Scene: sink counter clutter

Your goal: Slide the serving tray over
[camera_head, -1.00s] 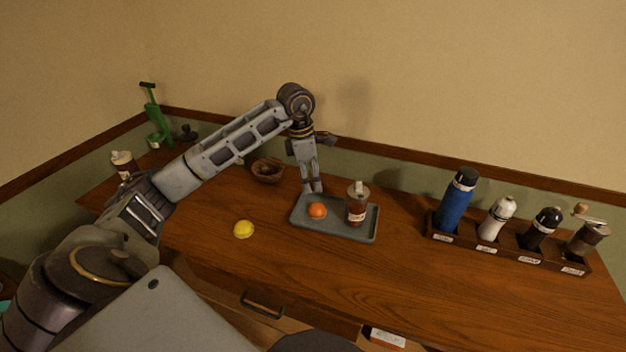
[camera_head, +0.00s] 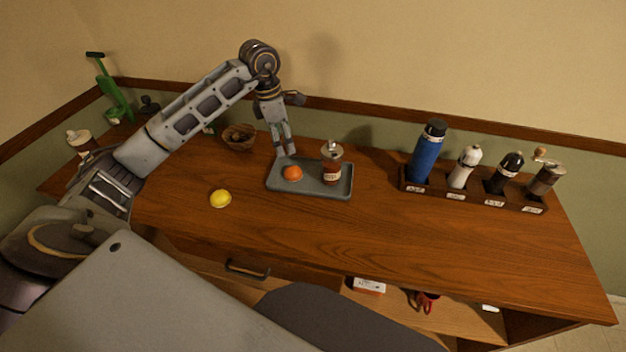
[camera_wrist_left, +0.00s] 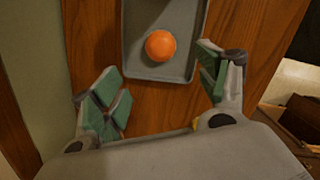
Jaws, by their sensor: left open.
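The grey serving tray (camera_head: 322,192) lies flat on the wooden counter, in front of the back wall. It carries an orange (camera_head: 292,172) toward its left end and a brown pump bottle (camera_head: 332,168) toward its right. My left gripper (camera_head: 286,153) reaches down at the tray's back left edge, open. In the left wrist view its spread green-padded fingers (camera_wrist_left: 162,88) flank one end of the tray (camera_wrist_left: 140,60), with the orange (camera_wrist_left: 160,45) in the tray between and ahead of them. I cannot tell whether a finger touches the tray. My right gripper is out of view.
A lemon (camera_head: 220,198) lies front left of the tray, and a brown bowl (camera_head: 239,138) stands behind left. A labelled rack (camera_head: 474,197) with a blue bottle (camera_head: 427,150) and several shakers or grinders stands to the right. Counter between tray and rack is clear.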

